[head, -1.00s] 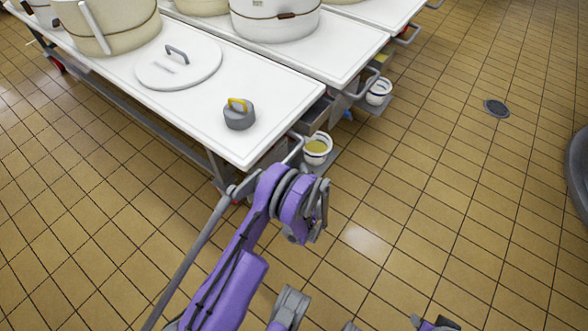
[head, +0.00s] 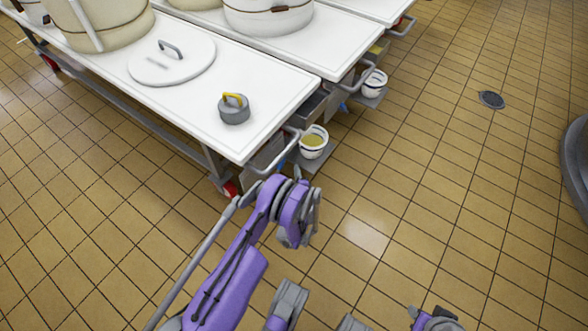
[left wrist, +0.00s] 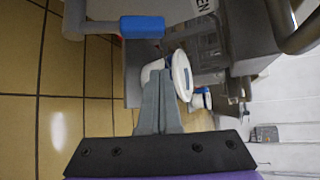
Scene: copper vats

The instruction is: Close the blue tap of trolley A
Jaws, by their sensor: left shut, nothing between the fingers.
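A blue lever handle (left wrist: 143,27), likely the blue tap, shows on a grey pipe in the upper part of the left wrist view. My left gripper (left wrist: 160,80) is shut and empty, its grey fingers pointing at a white bowl (left wrist: 181,75) below the lever. The fingertips are apart from the lever in the picture; whether they touch the bowl I cannot tell. In the head view my purple left arm reaches to the near corner of the closest white trolley (head: 262,110). The lever is not clear there. No letter A is readable.
The trolley carries a grey weight (head: 234,115) with a yellow handle, a round lid (head: 172,68) and a large cream vat (head: 100,25). A bowl of yellow liquid (head: 313,142) sits on a low shelf at its end. Tiled floor (head: 450,190) is free to the right.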

